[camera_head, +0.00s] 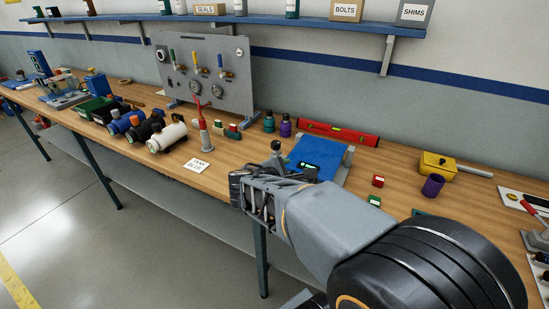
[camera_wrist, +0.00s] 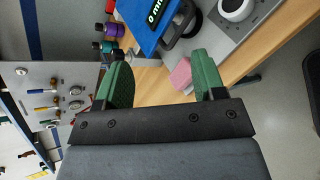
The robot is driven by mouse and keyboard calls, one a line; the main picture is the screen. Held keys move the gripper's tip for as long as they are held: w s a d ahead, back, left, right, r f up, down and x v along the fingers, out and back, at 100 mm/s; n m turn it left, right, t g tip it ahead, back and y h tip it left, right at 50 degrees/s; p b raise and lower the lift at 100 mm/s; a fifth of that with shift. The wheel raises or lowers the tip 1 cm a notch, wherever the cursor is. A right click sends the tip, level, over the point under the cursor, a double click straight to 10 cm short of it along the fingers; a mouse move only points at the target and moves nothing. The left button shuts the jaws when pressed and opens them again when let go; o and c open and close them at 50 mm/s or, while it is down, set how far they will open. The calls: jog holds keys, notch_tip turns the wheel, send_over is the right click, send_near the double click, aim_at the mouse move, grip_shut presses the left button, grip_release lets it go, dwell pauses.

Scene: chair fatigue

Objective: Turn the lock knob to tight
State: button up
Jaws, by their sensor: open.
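The blue device (camera_head: 319,155) lies on a grey plate on the workbench, partly hidden behind my arm in the head view. Its body (camera_wrist: 143,22) and a dark display reading "0 mm" show in the wrist view. A dark round knob (camera_head: 276,146) stands at its left in the head view. In the wrist view a white-topped round knob (camera_wrist: 236,9) sits on the grey plate. I cannot tell which is the lock knob, nor its setting. My gripper (camera_wrist: 163,62) is open with green fingers apart, beyond the plate's edge. A pinkish block (camera_wrist: 181,74) shows between the fingers.
A grey panel (camera_head: 237,88) with coloured handles stands behind. A white card (camera_head: 197,168) and cylinders (camera_head: 167,136) are to the left. A yellow box (camera_head: 438,164) is to the right.

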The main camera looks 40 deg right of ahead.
jog(key=w+d+f+n+t+h+b, duration=0.1)
jog(key=w+f+n+t+h+b, duration=0.1)
jog(key=w+f+n+t+b, duration=0.3)
jog(key=n+t, duration=0.2)
jog(key=n, duration=0.6)
send_near(274, 146)
jog(key=shift+s+a+f, duration=0.1)
jog(key=shift+s+a, duration=0.05)
jog(key=shift+s, duration=0.45)
jog(key=shift+s+a+f, duration=0.1)
jog(key=shift+s+a, duration=0.05)
jog(key=shift+s, duration=0.45)
jog(key=shift+w+n+t, duration=0.3)
jog(key=shift+w+d, duration=0.25)
jog(key=shift+w, duration=0.05)
jog(key=p+x, duration=0.1)
jog(key=x, duration=1.1)
jog(key=shift+w+d+f, duration=0.1)
jog(key=shift+w+d, duration=0.05)
jog(key=shift+w, duration=0.25)
jog(key=shift+c, duration=0.2)
jog(key=c, duration=0.9)
